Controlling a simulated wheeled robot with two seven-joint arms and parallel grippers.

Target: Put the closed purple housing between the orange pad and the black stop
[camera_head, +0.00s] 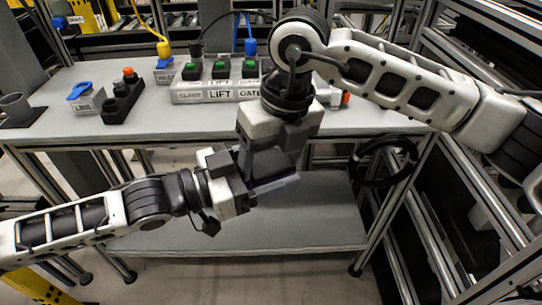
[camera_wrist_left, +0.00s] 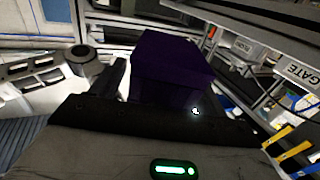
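The purple housing (camera_wrist_left: 172,68) is a dark, closed box. In the left wrist view it stands directly in front of my left gripper (camera_wrist_left: 160,110), held against its dark fingers. In the head view my left gripper (camera_head: 238,182) reaches in from the left and meets the housing in mid-air, in front of the table. My right gripper (camera_head: 272,160) points down from above at the same spot, so the housing is largely covered there. Whether its fingers grip the housing is hidden. I cannot make out the orange pad or the black stop for certain.
The grey table (camera_head: 150,125) carries a labelled switch panel (camera_head: 215,92), a black block with an orange knob (camera_head: 122,98), a blue-topped box (camera_head: 86,98) and a grey cup (camera_head: 16,108). A lower shelf (camera_head: 300,225) is empty. Metal rails stand at the right.

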